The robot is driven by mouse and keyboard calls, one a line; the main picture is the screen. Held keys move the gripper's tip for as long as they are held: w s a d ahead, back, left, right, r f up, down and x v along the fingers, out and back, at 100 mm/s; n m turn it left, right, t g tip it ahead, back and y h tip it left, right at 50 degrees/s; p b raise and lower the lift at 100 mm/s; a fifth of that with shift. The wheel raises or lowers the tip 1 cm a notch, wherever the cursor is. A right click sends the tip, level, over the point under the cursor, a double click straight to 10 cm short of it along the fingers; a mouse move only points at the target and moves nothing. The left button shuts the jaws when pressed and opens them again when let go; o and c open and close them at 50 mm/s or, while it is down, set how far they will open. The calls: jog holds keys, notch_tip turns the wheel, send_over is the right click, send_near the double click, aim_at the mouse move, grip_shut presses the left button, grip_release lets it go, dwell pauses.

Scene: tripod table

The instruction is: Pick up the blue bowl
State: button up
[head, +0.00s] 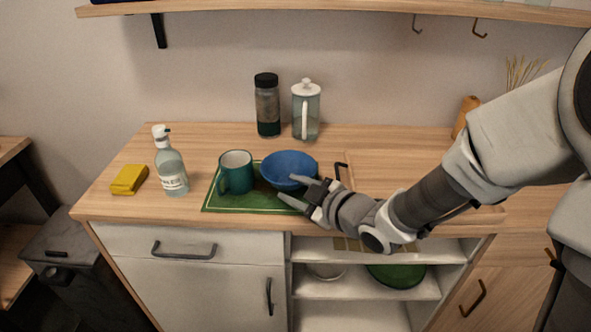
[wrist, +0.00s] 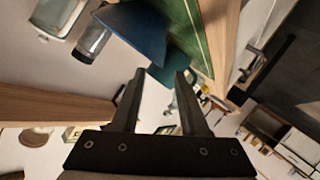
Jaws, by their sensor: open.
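The blue bowl (head: 289,168) sits upright on a green tray (head: 225,204) on the wooden counter. A dark green mug (head: 236,176) stands on the tray just left of the bowl. My gripper (head: 292,190) is open at the bowl's front right side, with its fingers pointing left. In the wrist view the bowl (wrist: 135,30) shows at the top, beyond the fingertips of my gripper (wrist: 160,75), and nothing is between the fingers. Whether a finger touches the bowl cannot be told. My fingers hide a little of the tray's front right part.
A soap bottle (head: 171,165) and a yellow sponge (head: 129,180) stand to the left. A dark-lidded jar (head: 267,106) and a white-lidded press (head: 306,112) stand behind the bowl. A cutting board (head: 385,170) lies right. Shelves below hold a green bowl (head: 397,275).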

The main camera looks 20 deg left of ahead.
jog(key=b+x, duration=0.1)
jog(key=x, duration=0.6)
jog(key=shift+a+b, duration=0.2)
jog(key=shift+b, duration=0.15)
grip_shut()
dwell(1.1)
